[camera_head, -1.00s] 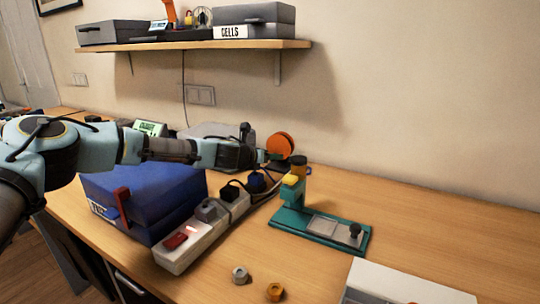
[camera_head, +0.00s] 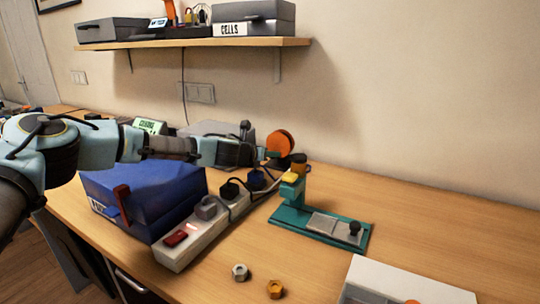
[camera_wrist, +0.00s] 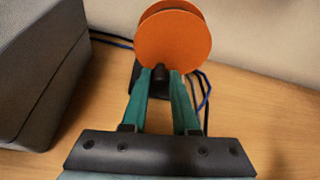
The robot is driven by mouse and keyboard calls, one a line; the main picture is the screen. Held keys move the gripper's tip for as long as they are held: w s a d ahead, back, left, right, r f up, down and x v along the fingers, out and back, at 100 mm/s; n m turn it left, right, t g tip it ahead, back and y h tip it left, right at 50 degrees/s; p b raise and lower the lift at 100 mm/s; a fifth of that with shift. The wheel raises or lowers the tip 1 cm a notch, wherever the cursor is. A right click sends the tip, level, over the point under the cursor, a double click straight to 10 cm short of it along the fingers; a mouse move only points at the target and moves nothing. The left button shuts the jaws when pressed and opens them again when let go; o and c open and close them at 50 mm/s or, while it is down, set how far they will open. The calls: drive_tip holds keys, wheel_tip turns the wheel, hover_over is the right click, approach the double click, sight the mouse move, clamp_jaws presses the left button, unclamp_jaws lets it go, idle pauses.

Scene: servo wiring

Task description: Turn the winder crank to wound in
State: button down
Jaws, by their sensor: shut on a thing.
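The winder shows as an orange disc (camera_head: 280,144) at the back of the bench near the wall. In the wrist view the orange disc (camera_wrist: 173,40) is upright, on a dark base (camera_wrist: 136,88). The dark crank knob (camera_wrist: 160,72) sits in front of the disc's lower edge. My gripper (camera_wrist: 161,76) has its two teal fingers shut on this knob. In the head view my gripper (camera_head: 266,154) reaches the disc from the left; the knob is hidden there.
A blue case (camera_head: 150,195) and a power strip (camera_head: 195,237) with plugs and cables lie in front of my arm. A grey box (camera_wrist: 35,70) is close left of my gripper.

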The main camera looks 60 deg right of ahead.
drive_tip(key=shift+b, duration=0.35)
drive_tip(key=shift+w+m+t+b, duration=0.15)
drive_tip(key=shift+m+t+b, duration=0.75)
drive_tip(key=shift+m+b, duration=0.25)
drive_tip(key=m+b, duration=0.1)
drive_tip(key=m+t+b, duration=0.1)
drive_tip(key=b, duration=0.1)
drive_tip(key=m+t+b, duration=0.1)
drive_tip(key=shift+w+r, duration=0.25)
drive_tip(key=shift+r, duration=0.05)
drive_tip(key=m+t+b, duration=0.1)
drive_tip(key=b, duration=0.1)
drive_tip(key=m+b, duration=0.2)
drive_tip(key=shift+w+r+t+h, duration=0.1)
drive_tip(key=shift+r+t+h, duration=0.25)
drive_tip(key=shift+t+h, duration=0.05)
drive_tip(key=shift+r+m+t+b, duration=0.3)
drive_tip(key=shift+m+t+b, duration=0.1)
drive_tip(key=shift+m+b, duration=0.55)
drive_tip(key=shift+r+h, duration=0.1)
drive_tip(key=shift+h, duration=0.2)
drive_tip(key=c, duration=0.7)
unclamp_jaws()
